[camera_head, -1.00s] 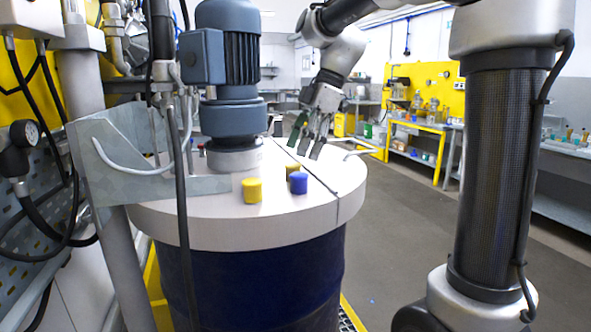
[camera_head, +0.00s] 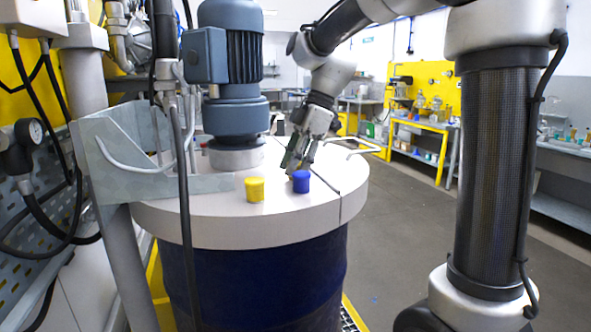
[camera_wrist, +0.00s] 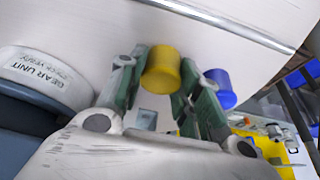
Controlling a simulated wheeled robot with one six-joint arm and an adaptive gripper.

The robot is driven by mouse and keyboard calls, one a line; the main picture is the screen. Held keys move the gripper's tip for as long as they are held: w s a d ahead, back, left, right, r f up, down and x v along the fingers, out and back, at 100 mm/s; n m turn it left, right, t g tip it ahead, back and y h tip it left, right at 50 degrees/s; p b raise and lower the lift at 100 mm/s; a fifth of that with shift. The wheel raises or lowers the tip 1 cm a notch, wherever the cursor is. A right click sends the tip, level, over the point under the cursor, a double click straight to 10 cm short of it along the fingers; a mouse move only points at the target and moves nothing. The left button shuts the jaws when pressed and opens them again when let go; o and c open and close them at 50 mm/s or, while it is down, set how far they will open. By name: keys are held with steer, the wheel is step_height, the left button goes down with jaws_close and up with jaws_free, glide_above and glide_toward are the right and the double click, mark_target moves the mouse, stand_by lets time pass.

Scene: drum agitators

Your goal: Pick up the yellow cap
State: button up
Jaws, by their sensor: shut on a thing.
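My gripper (camera_head: 296,160) reaches down to the drum lid just behind the blue cap (camera_head: 301,182). In the wrist view my gripper (camera_wrist: 165,90) is shut on a yellow cap (camera_wrist: 161,70), with one green-padded finger on each side. In the head view this held cap is mostly hidden behind the blue cap and my fingers. I cannot tell whether it touches the lid. The blue cap also shows in the wrist view (camera_wrist: 222,88), just right of the right finger. Another yellow cap (camera_head: 255,189) stands upright on the lid, left of the blue one.
The drum lid (camera_head: 225,228) has a raised seam on its right. A grey-blue motor (camera_head: 232,65) stands on the lid left of my gripper. A metal bracket (camera_head: 135,160) and hanging cables are at the left. The floor right of the drum is clear.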

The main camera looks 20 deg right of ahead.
step_height(320, 180, up, 10)
steer(key=shift+f, duration=0.1)
stand_by(0.4)
steer(key=shift+d, duration=0.1)
